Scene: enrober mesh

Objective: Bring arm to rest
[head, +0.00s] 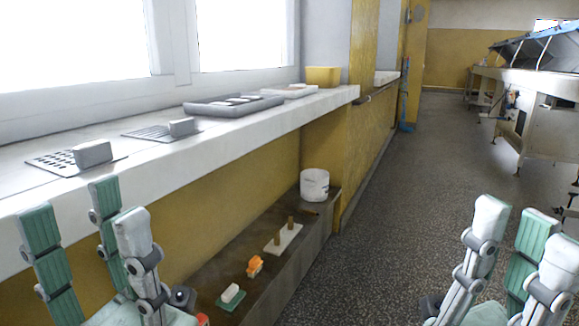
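My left gripper (88,212) is at the lower left, in front of the window sill, with its green and grey fingers pointing up. Its fingers are spread and nothing is between them. My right gripper (526,224) is at the lower right, over the speckled floor in the picture. Its fingers also stand up and apart, with nothing seen between them. The lower parts of both grippers are cut off by the bottom edge.
The white sill (320,106) holds two perforated plates with grey blocks, a grey tray (232,104) and a yellow box (323,76). The lower ledge holds a white bucket (314,185), a pegged board (284,239), an orange item (255,265) and a brush-like block (231,295). Machinery (540,115) stands right; floor between is clear.

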